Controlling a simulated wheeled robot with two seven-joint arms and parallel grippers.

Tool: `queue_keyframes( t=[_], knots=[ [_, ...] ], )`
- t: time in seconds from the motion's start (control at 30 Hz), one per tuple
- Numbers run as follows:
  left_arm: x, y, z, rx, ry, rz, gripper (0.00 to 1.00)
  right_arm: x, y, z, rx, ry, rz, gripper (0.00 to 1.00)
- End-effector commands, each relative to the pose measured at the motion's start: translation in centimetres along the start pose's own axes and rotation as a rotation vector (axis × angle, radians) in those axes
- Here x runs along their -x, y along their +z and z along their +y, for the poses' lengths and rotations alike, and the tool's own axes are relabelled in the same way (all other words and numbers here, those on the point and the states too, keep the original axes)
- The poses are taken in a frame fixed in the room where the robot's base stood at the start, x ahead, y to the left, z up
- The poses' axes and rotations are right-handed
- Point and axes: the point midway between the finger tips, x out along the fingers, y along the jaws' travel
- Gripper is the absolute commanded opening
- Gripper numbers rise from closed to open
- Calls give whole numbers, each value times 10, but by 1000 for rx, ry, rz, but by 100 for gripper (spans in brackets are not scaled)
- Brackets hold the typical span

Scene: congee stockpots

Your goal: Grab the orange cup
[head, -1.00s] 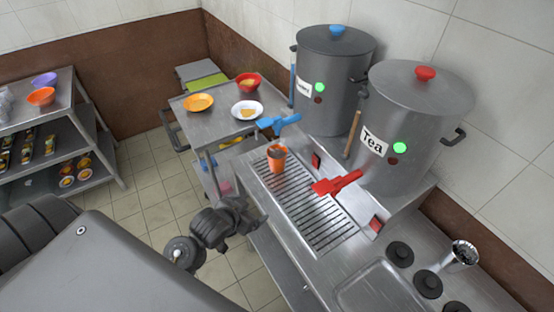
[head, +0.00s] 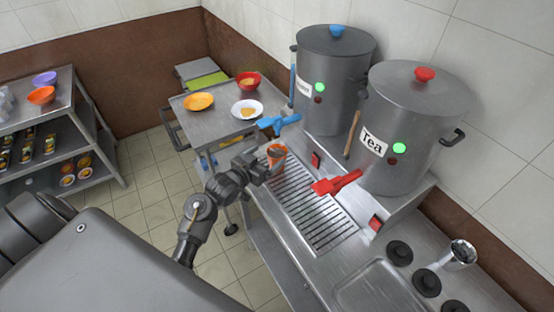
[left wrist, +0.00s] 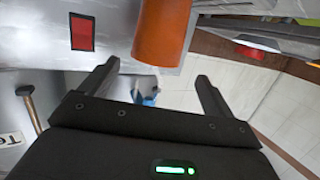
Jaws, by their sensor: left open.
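The orange cup (head: 277,156) stands upright on the far end of the slotted drip tray (head: 318,222), below the blue tap lever (head: 278,123). My left gripper (head: 263,168) is just left of the cup, close to its side. In the left wrist view the two fingers (left wrist: 157,70) are spread apart with nothing between them. The cup (left wrist: 162,30) shows just beyond the fingertips there, lined up with the gap and partly cut off by the top edge. Whether a finger touches it, I cannot tell. My right gripper is not in view.
The grey stockpot marked Tea (head: 410,130) and a second grey pot (head: 334,80) stand behind the tray. A red tap lever (head: 337,184) juts over it. A metal cart (head: 215,123) with bowls and plates stands beyond. Floor is free to the left.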

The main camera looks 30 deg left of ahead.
Motion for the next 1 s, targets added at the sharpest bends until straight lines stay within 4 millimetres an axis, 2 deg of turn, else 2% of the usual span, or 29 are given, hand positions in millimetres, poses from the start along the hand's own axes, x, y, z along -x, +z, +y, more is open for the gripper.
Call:
queue_keyframes(
  t=[0.13, 0.43, 0.63, 0.73, 1.0],
  knots=[
    [-19, -1, 0, 1, -1, 1, 89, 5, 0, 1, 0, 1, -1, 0],
    [-30, -1, 2, 2, -1, -1, 89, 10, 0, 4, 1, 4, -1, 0],
    [-56, 0, 9, 4, 0, -2, 89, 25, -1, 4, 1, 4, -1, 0],
    [-68, 2, 7, 2, -2, -1, 89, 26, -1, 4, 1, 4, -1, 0],
    [-76, 4, 7, -1, -2, -1, 89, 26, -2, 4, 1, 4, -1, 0]
  ],
)
